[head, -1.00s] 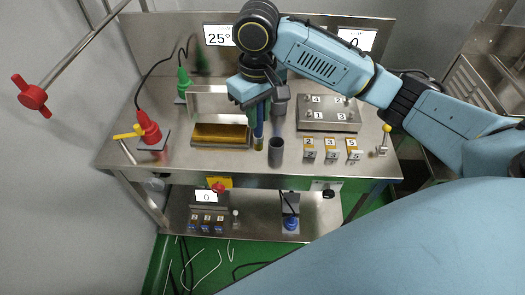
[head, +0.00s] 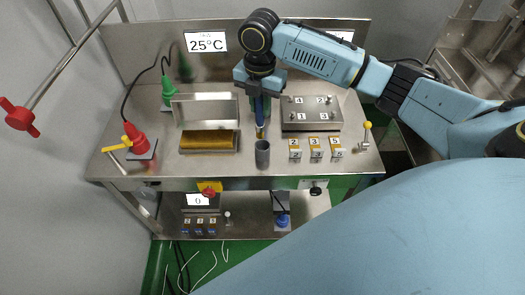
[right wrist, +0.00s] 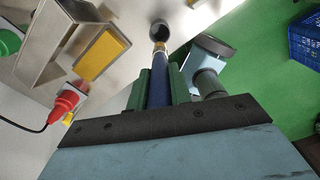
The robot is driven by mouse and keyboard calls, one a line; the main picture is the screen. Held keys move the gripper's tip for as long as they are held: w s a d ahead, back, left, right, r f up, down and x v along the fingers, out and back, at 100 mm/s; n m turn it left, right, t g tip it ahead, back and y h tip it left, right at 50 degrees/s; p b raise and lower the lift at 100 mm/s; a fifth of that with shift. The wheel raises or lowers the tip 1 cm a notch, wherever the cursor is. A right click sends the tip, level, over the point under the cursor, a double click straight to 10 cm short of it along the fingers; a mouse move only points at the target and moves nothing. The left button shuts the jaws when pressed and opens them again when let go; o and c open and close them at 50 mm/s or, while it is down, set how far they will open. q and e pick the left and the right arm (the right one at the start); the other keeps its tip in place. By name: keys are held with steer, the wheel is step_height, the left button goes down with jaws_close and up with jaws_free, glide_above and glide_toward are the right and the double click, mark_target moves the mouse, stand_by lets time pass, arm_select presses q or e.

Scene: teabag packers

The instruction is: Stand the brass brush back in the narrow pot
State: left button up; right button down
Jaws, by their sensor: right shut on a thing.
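The brush (head: 259,107) has a blue handle and a brass-coloured lower end. My right gripper (head: 258,100) is shut on its handle and holds it nearly upright, brass end down. The narrow pot (head: 262,156) is a dark grey cylinder standing near the table's front edge. In the head view the brush's tip is just above the pot's mouth. In the right wrist view the brush (right wrist: 158,88) points at the round mouth of the pot (right wrist: 159,31). I cannot tell how high the tip is above the rim. My left gripper is not in view.
Left of the pot is a box with a brass-coloured pad (head: 209,140). A metal block with numbered knobs (head: 311,115) and several numbered tags (head: 316,149) are to the right. A red plug (head: 136,140) and a yellow-knobbed lever (head: 366,133) stand farther out.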

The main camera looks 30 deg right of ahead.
mark_target(263, 130)
steer(key=shift+w+d+n, duration=0.15)
steer(key=shift+d+n, duration=0.25)
steer(key=shift+n, duration=0.5)
steer(key=shift+f, duration=0.3)
steer(key=shift+n, duration=0.3)
step_height(263, 130, down, 10)
steer(key=shift+r, duration=0.2)
steer(key=shift+f, duration=0.15)
steer(key=c, duration=1.3)
jaws_free()
step_height(263, 130, up, 12)
steer(key=shift+r, duration=0.2)
